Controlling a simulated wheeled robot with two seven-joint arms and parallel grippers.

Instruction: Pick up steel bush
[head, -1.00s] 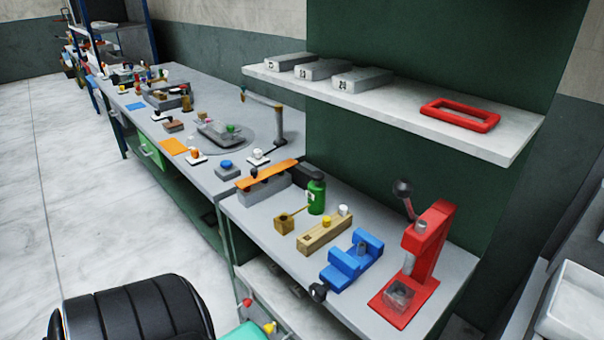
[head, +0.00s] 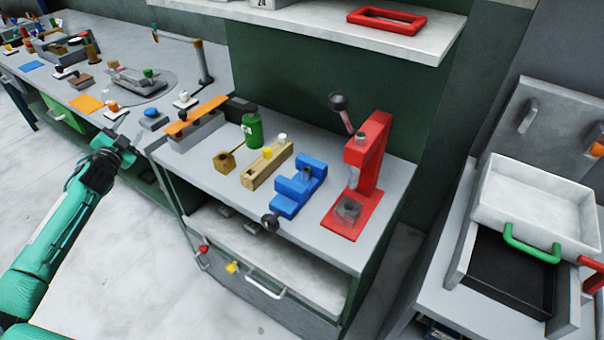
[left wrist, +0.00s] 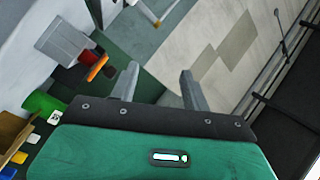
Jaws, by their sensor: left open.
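My right gripper is in neither view.
A red press (head: 370,150) with a lever stands right of the vise. A wooden block (head: 267,165), a green bottle (head: 250,130) and an orange-topped grey block (head: 197,118) stand to its left. A shelf (head: 330,22) overhangs the back. White and dark trays are at far right.

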